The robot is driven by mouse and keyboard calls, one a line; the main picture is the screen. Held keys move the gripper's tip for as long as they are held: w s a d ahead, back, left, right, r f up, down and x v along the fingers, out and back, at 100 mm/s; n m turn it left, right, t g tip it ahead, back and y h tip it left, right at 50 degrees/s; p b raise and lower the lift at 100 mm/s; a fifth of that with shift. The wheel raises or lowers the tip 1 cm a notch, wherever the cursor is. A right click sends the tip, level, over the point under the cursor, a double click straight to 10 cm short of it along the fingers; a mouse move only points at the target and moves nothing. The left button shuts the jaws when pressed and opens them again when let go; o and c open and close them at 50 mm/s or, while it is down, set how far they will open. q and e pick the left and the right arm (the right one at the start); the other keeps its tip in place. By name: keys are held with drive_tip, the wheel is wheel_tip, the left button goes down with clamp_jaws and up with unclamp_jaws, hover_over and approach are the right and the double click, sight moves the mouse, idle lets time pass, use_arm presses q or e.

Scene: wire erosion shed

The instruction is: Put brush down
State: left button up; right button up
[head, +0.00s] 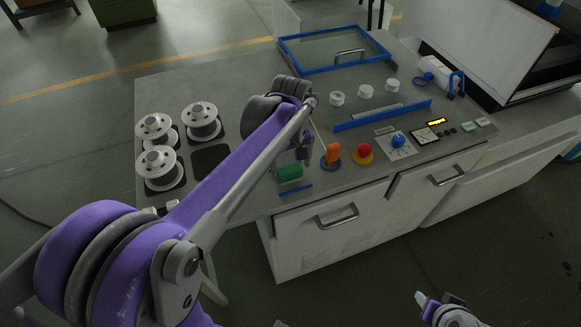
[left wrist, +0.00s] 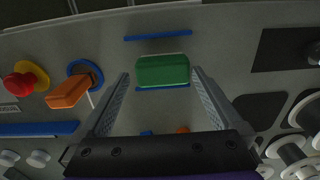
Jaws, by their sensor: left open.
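The brush appears to be the green block (head: 290,173) on the grey worktop (head: 240,95), near its front edge. In the left wrist view the green block (left wrist: 162,69) lies between two thin blue strips (left wrist: 157,38). My left gripper (head: 302,158) is over the block. Its fingers (left wrist: 160,76) are open, one on each side of the block with a small gap on both sides. Any bristles are hidden from above. My right gripper (head: 438,300) shows only in part at the bottom of the head view, away from the worktop.
An orange handle on a blue ring (head: 331,164) and a red button (head: 364,151) stand right of the left gripper. White spools (head: 202,118) stand at the left. A blue rail (head: 383,116) and white knobs lie behind. Bare worktop shows at the back left.

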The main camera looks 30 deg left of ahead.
sight(291, 169)
use_arm(q)
wheel_tip(291, 169, up, 9)
drive_tip(key=s+d+f+m+t, duration=0.2)
drive_tip(key=s+d+f+m, duration=0.1)
drive_tip(key=s+f+m, duration=0.2)
drive_tip(key=s+d+f+m+t, duration=0.3)
drive_tip(key=s+f+m, duration=0.2)
drive_tip(key=s+f, duration=0.2)
drive_tip(key=s, duration=0.2)
drive_tip(key=shift+s+d+t+p, duration=0.3)
drive_tip(key=shift+d, duration=0.1)
drive_tip(key=shift+f, duration=0.1)
idle(0.5)
